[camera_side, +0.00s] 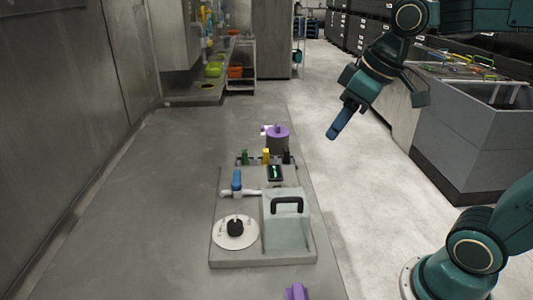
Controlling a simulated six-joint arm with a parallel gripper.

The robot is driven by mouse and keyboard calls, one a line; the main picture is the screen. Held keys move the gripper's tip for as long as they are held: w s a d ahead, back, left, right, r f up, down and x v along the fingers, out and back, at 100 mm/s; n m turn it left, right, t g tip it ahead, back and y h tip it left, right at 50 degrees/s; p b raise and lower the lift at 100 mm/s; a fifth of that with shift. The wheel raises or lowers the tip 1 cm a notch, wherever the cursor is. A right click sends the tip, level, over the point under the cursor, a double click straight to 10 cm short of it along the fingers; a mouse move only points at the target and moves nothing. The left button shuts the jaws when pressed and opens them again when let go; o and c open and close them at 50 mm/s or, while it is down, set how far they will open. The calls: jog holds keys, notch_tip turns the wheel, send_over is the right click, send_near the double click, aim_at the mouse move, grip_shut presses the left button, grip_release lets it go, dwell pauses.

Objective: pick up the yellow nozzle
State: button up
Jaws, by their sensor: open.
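The yellow nozzle (266,155) is small and upright in a dark rack at the back of the grey panel, between a green nozzle (245,157) and a black one (287,157). Its lower end is hidden in the rack. My gripper (333,133) hangs in the air to the right of the nozzle and apart from it, tilted down to the left. Its blue fingers are open and look empty; the gap between them is hard to see from this side.
A purple-topped cylinder (278,138) stands just behind the nozzles. In front are a small dark display (275,173), a blue-handled valve (237,181), a dial (235,232) and a lid with a black handle (287,224). A purple object (296,292) lies nearer. The bench left is clear.

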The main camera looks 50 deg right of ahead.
jog(key=w+d+n, duration=0.2)
jog(key=w, duration=0.6)
jog(key=n+g+y, duration=0.2)
jog(key=n+y, duration=0.1)
jog(key=n, duration=0.2)
send_over(266, 150)
jog(key=s+d, duration=0.3)
jog(key=d, duration=0.1)
notch_tip(266, 150, down, 10)
jog(key=f, duration=0.1)
jog(key=shift+x, duration=4.05)
jog(key=shift+s+f, duration=0.1)
jog(key=shift+x, duration=2.5)
jog(key=c, duration=1.1)
